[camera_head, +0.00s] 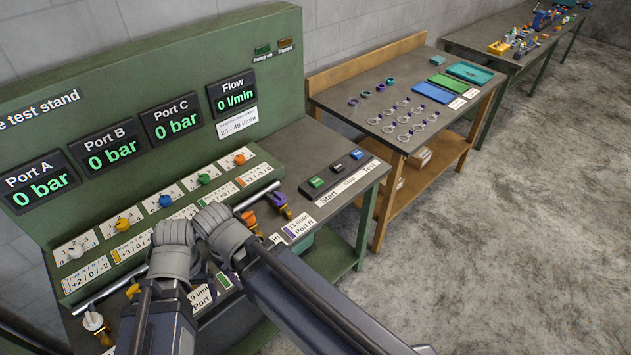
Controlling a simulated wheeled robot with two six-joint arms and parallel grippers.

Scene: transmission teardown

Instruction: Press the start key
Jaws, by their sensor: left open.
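The start key is a small green key (316,182) on a black key strip (326,179) at the right end of the test stand's bench. The word "Start" is printed in front of it. Nothing covers it. My arm links with grey ribbed joints reach over the bench front, left of and nearer than the key strip, apart from the key. My left gripper is open, but its fingertips cannot be made out clearly. I cannot make out my right gripper.
A dark key (337,168) and a blue-grey key (357,154) sit beside the start key. The green stand panel (147,75) shows 0 bar and 0 l/min. Coloured knobs and a silver bar (258,195) lie left. A parts table (348,91) stands right; floor beyond is clear.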

